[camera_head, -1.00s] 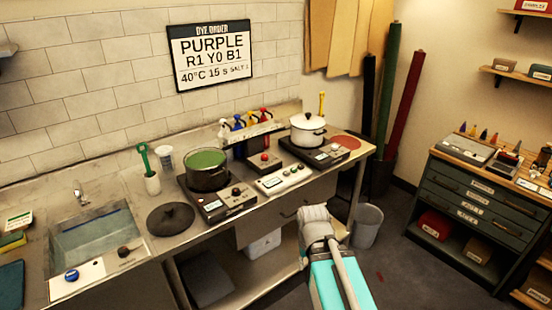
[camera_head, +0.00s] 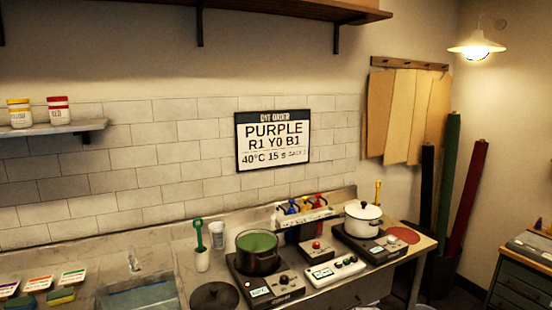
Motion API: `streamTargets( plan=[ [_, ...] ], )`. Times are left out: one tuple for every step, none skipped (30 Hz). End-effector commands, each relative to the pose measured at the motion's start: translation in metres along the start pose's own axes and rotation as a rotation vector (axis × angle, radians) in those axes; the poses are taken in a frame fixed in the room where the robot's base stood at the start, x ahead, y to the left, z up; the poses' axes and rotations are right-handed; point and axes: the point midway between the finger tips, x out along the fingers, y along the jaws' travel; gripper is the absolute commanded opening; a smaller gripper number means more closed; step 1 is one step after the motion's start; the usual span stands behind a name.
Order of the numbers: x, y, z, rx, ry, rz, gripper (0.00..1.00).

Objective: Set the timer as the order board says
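The order board (camera_head: 273,141) hangs on the tiled wall and reads "DYE ORDER, PURPLE, R1 Y0 B1, 40°C 15 s, SALT 1"; the salt text is small. A white box with a small display and several buttons (camera_head: 336,271), which looks like the timer, lies on the counter between the two hot plates. Its display is too small to read. A small dark box with a red button (camera_head: 316,250) stands just behind it. My gripper is out of view now.
A pot of green liquid (camera_head: 257,252) stands on the left hot plate (camera_head: 262,287). A white lidded pot (camera_head: 362,217) stands on the right one. A dark lid (camera_head: 214,297), a green-handled tool in a cup (camera_head: 201,247) and bottles in a rack (camera_head: 302,214) are nearby.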

Motion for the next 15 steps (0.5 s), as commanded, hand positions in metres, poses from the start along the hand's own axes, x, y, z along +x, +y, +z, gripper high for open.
streamTargets(
  plan=[
    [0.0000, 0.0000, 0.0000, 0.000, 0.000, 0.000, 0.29],
    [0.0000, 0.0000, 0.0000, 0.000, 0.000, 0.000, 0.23],
    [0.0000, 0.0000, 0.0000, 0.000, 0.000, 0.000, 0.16],
    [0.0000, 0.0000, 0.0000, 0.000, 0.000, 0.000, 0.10],
    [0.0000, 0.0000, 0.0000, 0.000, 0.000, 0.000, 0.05],
    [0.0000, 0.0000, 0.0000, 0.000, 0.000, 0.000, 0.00],
    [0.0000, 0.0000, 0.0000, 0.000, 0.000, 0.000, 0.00],
    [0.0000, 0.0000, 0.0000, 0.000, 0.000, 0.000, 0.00],
    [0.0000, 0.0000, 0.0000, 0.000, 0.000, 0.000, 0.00],
    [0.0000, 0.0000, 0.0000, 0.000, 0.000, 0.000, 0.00],
    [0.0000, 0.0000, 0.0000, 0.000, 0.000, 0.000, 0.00],
    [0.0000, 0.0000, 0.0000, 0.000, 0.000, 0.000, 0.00],
    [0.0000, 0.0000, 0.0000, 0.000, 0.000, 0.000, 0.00],
    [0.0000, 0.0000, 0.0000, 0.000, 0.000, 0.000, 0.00],
    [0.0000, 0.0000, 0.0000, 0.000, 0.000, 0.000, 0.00]
  ],
)
